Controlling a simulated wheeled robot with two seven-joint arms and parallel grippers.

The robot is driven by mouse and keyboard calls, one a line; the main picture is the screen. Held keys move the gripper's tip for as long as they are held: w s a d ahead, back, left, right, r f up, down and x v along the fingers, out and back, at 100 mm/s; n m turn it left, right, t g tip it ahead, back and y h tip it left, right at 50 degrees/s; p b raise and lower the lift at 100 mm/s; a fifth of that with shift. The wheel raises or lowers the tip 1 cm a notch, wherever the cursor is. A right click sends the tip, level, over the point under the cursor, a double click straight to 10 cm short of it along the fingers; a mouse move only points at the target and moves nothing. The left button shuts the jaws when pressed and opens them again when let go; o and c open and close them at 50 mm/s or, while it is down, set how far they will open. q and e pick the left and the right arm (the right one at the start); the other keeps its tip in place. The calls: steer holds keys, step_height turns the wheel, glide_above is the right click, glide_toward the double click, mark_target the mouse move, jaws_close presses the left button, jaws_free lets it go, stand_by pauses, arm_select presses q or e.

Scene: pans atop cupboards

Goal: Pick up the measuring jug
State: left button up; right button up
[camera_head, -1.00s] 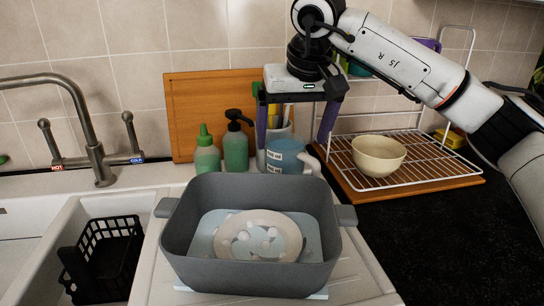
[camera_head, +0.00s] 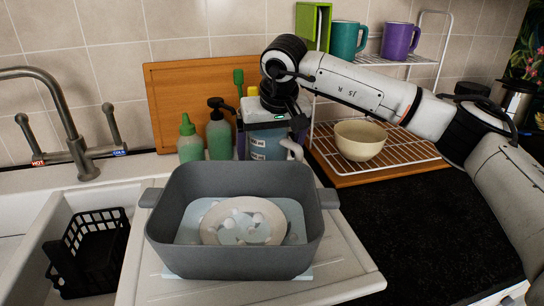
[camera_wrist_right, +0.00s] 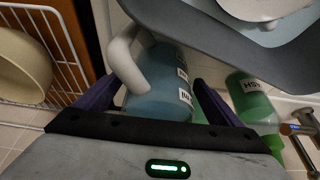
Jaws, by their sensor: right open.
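The measuring jug (camera_head: 266,149) is blue with white labels and a pale handle, and stands behind the grey basin. It also shows in the right wrist view (camera_wrist_right: 158,92). My right gripper (camera_head: 270,138) is directly over it, pointing down. In the right wrist view the open purple fingers (camera_wrist_right: 156,90) lie on either side of the jug's body, with the handle toward the left. I cannot tell whether they touch it. The jug's top is hidden by the gripper in the head view. My left gripper is out of view.
The grey basin (camera_head: 235,262) with a plate (camera_head: 243,232) inside is close in front. Green bottles (camera_head: 219,138) stand left of the jug, before a wooden board (camera_head: 170,90). A cream bowl (camera_head: 360,140) sits on a wire rack (camera_head: 405,148) to the right. Black counter is clear at right.

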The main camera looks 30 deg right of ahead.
steer(key=c, duration=1.8)
steer(key=shift+w+r, duration=0.1)
steer(key=shift+r, duration=0.15)
